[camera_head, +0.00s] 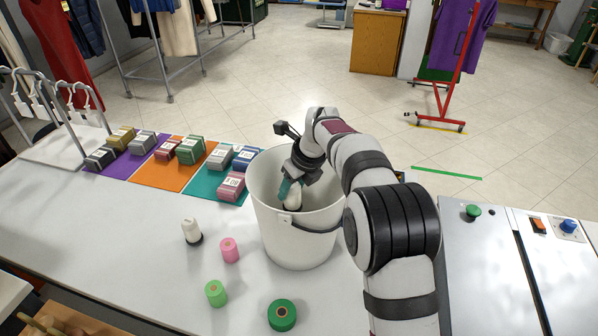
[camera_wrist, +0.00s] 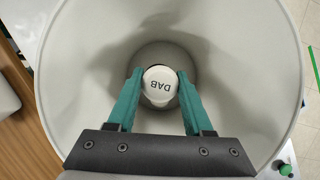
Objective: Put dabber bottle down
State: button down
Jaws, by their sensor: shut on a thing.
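The dabber bottle (camera_wrist: 160,85) has a pale round end marked "DAB". It also shows in the head view as a whitish body (camera_head: 293,198) inside the white bucket (camera_head: 268,218). My gripper (camera_head: 287,186) reaches down into the bucket. Its teal fingers (camera_wrist: 156,92) are shut on the bottle from both sides. In the wrist view the bucket wall (camera_wrist: 75,60) surrounds the bottle. I cannot tell whether the bottle touches the bucket's floor.
Several labelled packs sit on purple, orange (camera_head: 160,175) and teal mats behind. A hanger rack (camera_head: 75,110) stands at left. The white table (camera_head: 110,240) is clear at front left.

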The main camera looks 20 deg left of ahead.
aim_at(296, 207)
jog(key=f, duration=0.4)
jog(key=a+f, duration=0.1)
jog(key=f, duration=0.7)
jog(key=shift+w+a+f, duration=0.1)
jog(key=shift+a+f, duration=0.1)
jog(key=shift+f, duration=0.05)
jog(key=shift+f, duration=0.1)
jog(key=shift+c, duration=1.5)
grip_release()
jog(key=v, duration=1.2)
